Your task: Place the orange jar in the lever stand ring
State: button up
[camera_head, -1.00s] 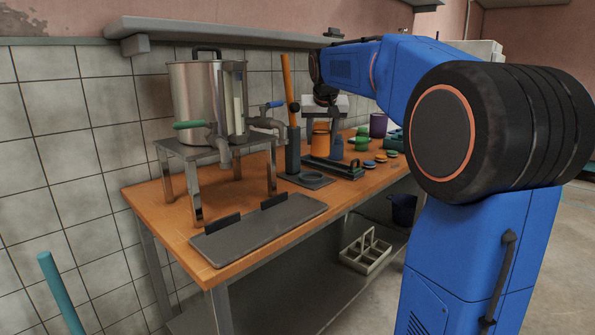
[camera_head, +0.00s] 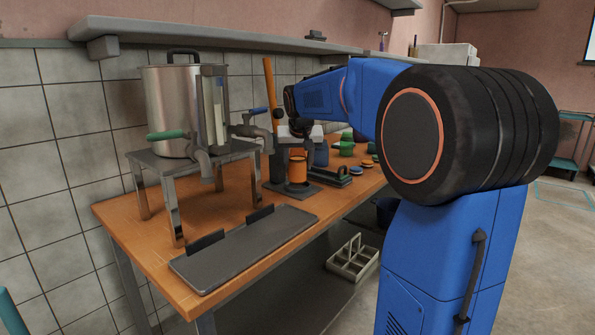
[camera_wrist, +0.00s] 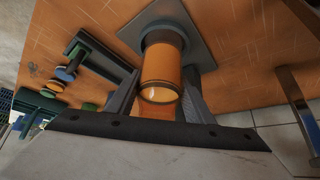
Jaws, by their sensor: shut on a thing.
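The orange jar (camera_head: 297,171) is upright in my gripper (camera_head: 298,152), just beside the lever stand's dark column (camera_head: 278,166). The lever stand has an orange lever (camera_head: 268,88) and a flat grey base plate (camera_head: 272,186). In the wrist view the jar (camera_wrist: 162,66) sits between the two fingers of my gripper (camera_wrist: 162,82), which is shut on it. A dark round ring (camera_wrist: 162,36) on the base plate (camera_wrist: 196,42) shows right at the jar's far end. I cannot tell whether the jar is inside the ring or just above it.
A steel pot (camera_head: 180,108) with taps stands on a metal stand at the left. A grey tray (camera_head: 240,248) lies at the table's front. A dark green-handled tool (camera_head: 330,175), several coloured lids (camera_head: 362,170) and green jars (camera_head: 346,146) are to the right of the stand.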

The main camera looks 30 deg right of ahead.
jog(key=shift+f, duration=1.15)
jog(key=o, duration=1.4)
jog(key=shift+f, duration=0.1)
jog(key=v, duration=1.2)
